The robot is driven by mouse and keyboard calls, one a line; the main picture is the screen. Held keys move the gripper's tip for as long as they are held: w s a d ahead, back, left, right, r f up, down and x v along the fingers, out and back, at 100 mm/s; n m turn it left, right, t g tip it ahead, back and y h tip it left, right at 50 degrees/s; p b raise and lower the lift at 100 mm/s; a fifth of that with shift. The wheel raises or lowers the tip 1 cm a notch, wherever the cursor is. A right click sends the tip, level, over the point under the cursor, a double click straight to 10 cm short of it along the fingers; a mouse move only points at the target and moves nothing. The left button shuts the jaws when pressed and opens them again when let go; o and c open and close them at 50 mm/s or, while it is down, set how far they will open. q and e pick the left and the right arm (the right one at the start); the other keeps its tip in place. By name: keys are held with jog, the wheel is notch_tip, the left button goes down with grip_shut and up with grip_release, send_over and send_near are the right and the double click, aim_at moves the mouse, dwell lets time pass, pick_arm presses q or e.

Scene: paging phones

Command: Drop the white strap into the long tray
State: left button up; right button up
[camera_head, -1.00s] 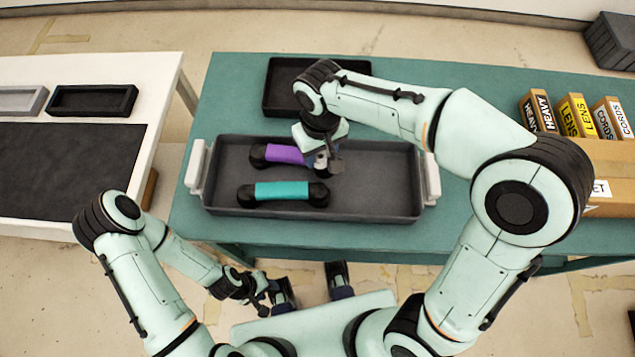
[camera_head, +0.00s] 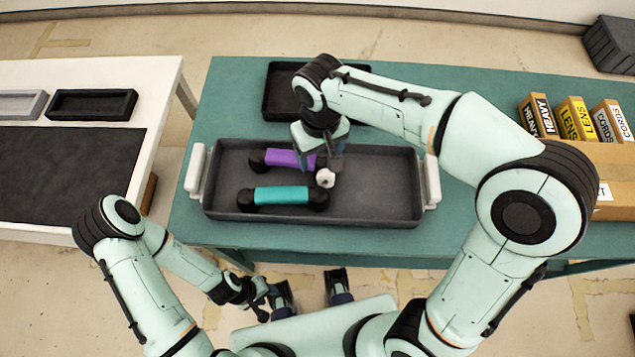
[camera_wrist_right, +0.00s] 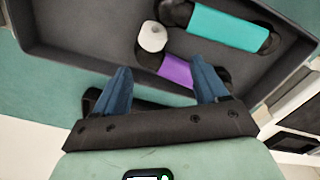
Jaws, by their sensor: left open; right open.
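The white strap (camera_head: 325,177) is a small white roll inside the outline of the long grey tray (camera_head: 385,210), which has white end handles. It also shows in the right wrist view (camera_wrist_right: 152,37), beyond my fingertips and apart from them. I cannot tell whether it touches the tray floor. My right gripper (camera_head: 324,160) is above the tray, open and empty; its blue fingers show apart in the wrist view (camera_wrist_right: 162,72). My left gripper (camera_head: 262,300) is open and empty, low in front of the table.
A purple-gripped handset (camera_head: 283,158) and a teal-gripped handset (camera_head: 282,197) lie in the long tray. Its right half is clear. A black tray (camera_head: 280,88) stands behind. A cardboard box (camera_head: 570,155) with labelled dividers is at right. A white table (camera_head: 150,90) is at left.

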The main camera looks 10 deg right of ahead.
notch_tip(320, 180, up, 11)
jog(key=p, duration=0.1)
jog(key=shift+p, duration=0.4)
jog(key=shift+f, duration=0.15)
